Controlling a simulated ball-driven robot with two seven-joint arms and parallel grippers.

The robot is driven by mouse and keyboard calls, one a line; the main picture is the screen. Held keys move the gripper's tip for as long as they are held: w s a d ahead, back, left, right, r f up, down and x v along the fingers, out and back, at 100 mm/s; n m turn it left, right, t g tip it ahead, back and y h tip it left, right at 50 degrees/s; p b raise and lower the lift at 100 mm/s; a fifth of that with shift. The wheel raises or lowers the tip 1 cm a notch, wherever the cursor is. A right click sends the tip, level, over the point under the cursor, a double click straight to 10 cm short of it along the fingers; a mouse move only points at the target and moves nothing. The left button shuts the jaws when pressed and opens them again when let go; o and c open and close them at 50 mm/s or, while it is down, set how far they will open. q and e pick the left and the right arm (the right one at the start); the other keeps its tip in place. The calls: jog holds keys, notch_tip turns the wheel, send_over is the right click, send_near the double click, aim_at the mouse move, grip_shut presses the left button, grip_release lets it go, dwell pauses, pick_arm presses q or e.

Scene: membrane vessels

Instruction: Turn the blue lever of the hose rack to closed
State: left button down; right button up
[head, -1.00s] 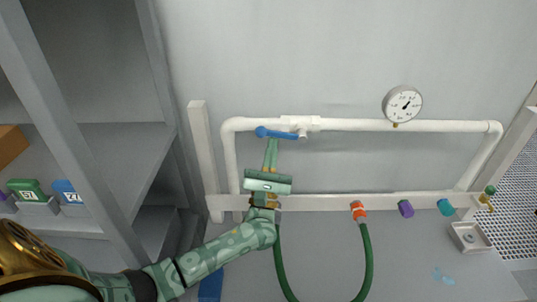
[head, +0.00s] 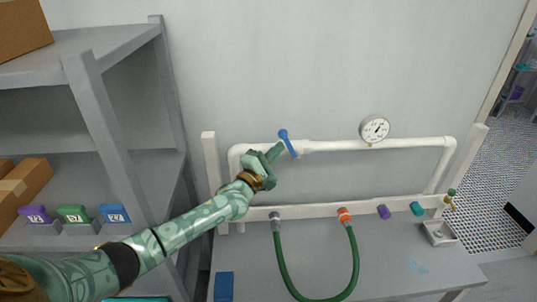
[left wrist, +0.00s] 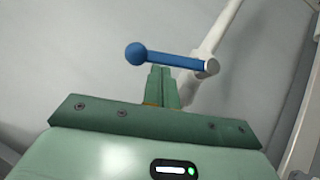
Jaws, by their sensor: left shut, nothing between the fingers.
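The blue lever (head: 287,144) of the hose rack (head: 341,205) is on the valve at the left part of the white top pipe. It points steeply up and slightly left, roughly across the pipe. My left gripper (head: 277,149) is shut and empty, with its fingertips at the left side of the lever. In the left wrist view the lever (left wrist: 165,58) lies crosswise just beyond the shut fingers (left wrist: 162,84); they look to be against it, though contact is not certain. My right gripper is out of view.
A pressure gauge (head: 375,128) sits on the pipe to the right. A green hose (head: 318,297) hangs below the rack in a loop. A grey shelf (head: 75,138) with boxes stands close on the left. The wall above the pipe is clear.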

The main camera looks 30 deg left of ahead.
aim_at(286, 144)
pick_arm(q)
jog(key=shift+w+d+r+p, duration=0.6)
jog(key=shift+w+d+r, duration=0.1)
jog(key=shift+d+r, duration=0.3)
jog(key=shift+d, duration=0.1)
